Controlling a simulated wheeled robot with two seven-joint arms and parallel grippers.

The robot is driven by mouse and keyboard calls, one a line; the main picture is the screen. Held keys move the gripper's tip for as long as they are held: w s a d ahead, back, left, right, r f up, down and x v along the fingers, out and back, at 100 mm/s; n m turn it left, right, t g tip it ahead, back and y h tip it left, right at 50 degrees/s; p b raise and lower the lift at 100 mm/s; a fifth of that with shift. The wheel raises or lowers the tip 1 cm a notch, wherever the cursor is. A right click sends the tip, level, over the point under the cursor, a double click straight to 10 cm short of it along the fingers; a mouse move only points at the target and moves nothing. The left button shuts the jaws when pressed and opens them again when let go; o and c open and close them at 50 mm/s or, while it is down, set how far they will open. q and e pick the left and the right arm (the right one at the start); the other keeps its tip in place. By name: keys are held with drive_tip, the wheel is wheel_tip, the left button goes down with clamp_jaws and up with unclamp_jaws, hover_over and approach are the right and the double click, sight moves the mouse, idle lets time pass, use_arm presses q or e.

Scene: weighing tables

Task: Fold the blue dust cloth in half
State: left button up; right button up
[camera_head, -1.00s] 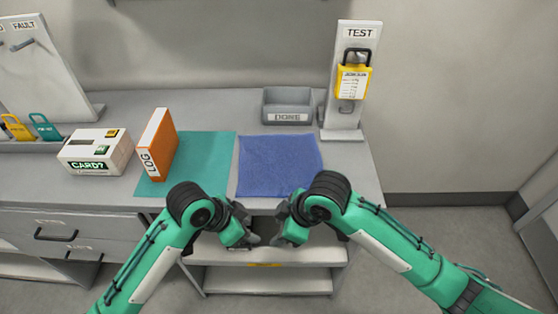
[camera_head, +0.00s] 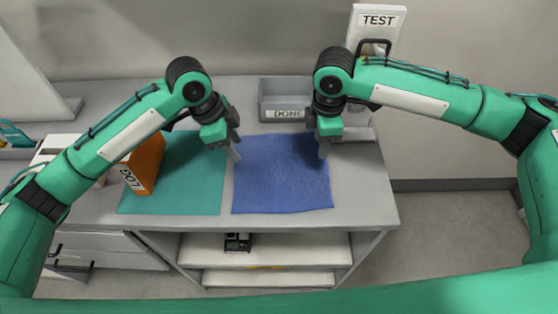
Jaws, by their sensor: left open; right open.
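The blue dust cloth (camera_head: 281,180) lies flat and spread out on the grey table, to the right of a teal mat. My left gripper (camera_head: 236,153) is open and empty, over the cloth's far left edge. My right gripper (camera_head: 322,152) is open and empty, over the cloth's far right edge. I cannot tell whether the fingertips touch the cloth. The far corners of the cloth are partly hidden by the grippers.
The teal mat (camera_head: 190,190) bears an orange LOG binder (camera_head: 144,170), partly behind my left arm. A grey DONE tray (camera_head: 283,98) stands behind the cloth. A TEST stand (camera_head: 378,22) is at the back right, behind my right arm. Shelves (camera_head: 300,248) are below.

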sight(243, 172)
use_arm(q)
wheel_tip(243, 172, down, 7)
drive_tip(key=shift+r, duration=0.1)
use_arm(e)
wheel_tip(243, 172, down, 7)
drive_tip(key=shift+s+r, duration=0.1)
use_arm(q)
drive_tip(key=shift+s+f, duration=0.15)
drive_tip(key=shift+f, duration=0.15)
use_arm(e)
drive_tip(key=shift+f, duration=0.35)
use_arm(q)
drive_tip(key=shift+f, duration=0.2)
use_arm(e)
drive_tip(key=shift+f, duration=0.1)
use_arm(q)
clamp_jaws()
use_arm(e)
drive_tip(key=shift+s, duration=0.1)
clamp_jaws()
